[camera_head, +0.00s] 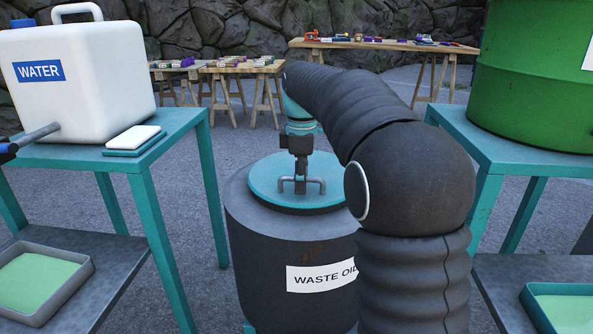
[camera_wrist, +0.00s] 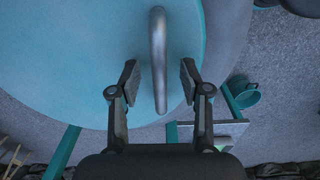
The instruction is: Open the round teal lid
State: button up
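The round teal lid (camera_head: 265,178) lies flat on top of a dark grey drum labelled "WASTE OIL" (camera_head: 290,235). A grey metal bar handle (camera_head: 315,183) stands on the lid. My gripper (camera_head: 300,178) points down at the handle from above. In the wrist view, my gripper (camera_wrist: 160,76) is open, with one finger on each side of the handle bar (camera_wrist: 157,50). Gaps show between the bar and both fingertips. The teal lid (camera_wrist: 60,60) fills much of that view. My arm hides part of the drum's right side in the head view.
A teal table (camera_head: 175,122) with a white water container (camera_head: 85,90) stands left of the drum. Another teal table (camera_head: 480,150) with a green barrel (camera_head: 530,75) stands at right. Wooden tables (camera_head: 245,67) stand farther back by a stone wall.

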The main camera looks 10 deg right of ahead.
grip_shut()
jog(key=shift+r, duration=0.1)
jog(key=r+p, duration=0.2)
jog(key=w+r+p, duration=0.1)
jog(key=p, duration=0.1)
jog(key=shift+d+r+p, duration=0.1)
jog(key=shift+r+p, duration=0.25)
jog(key=shift+r, duration=0.05)
jog(key=w+d+r+p, duration=0.2)
jog(key=w+r, duration=0.5)
jog(key=r, duration=0.4)
jog(key=shift+w+d+r+p, duration=0.25)
jog(key=shift+r+p, duration=0.1)
jog(key=shift+p, duration=0.3)
dwell(0.6)
